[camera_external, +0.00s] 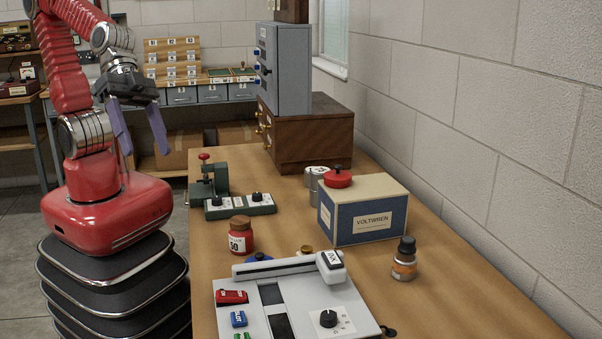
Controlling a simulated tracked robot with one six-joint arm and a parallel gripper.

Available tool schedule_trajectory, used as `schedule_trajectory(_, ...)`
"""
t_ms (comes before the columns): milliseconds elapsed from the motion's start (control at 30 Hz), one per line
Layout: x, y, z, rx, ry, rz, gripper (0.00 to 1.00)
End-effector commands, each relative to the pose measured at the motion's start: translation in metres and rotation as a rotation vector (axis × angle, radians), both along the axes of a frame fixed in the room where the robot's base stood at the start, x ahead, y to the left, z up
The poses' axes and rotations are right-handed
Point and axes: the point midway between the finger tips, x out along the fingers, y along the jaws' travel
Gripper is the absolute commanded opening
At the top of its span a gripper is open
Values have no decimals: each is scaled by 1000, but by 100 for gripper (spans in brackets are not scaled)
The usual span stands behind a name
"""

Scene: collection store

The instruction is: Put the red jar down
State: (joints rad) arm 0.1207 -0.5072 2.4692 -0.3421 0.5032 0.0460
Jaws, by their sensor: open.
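The red jar (240,236) stands upright on the wooden bench (460,291), near its left edge. It has a brown lid and a white label with dark digits. My gripper (143,147) is at the upper left, raised beside the bench's left edge. Its two purple fingers point down and are spread apart, with nothing between them. The gripper is clear of the jar, higher and to its left.
A grey panel device (296,301) lies in front of the jar. A green device with black knobs (241,206) is behind it. A blue and cream box (362,210), an amber bottle (404,261) and a wooden cabinet (305,138) stand further right and back. The bench's right front is clear.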

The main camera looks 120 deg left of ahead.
Motion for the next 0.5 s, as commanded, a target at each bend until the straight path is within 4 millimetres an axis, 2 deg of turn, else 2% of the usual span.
schedule_trajectory(100, -33, 27, 4, 90, 42, -18, 64)
schedule_trajectory(300, -83, 71, 4, 235, 131, -12, 64)
schedule_trajectory(400, -97, 83, 4, 275, 158, -4, 64)
schedule_trajectory(500, -102, 88, 3, 289, 170, 0, 64)
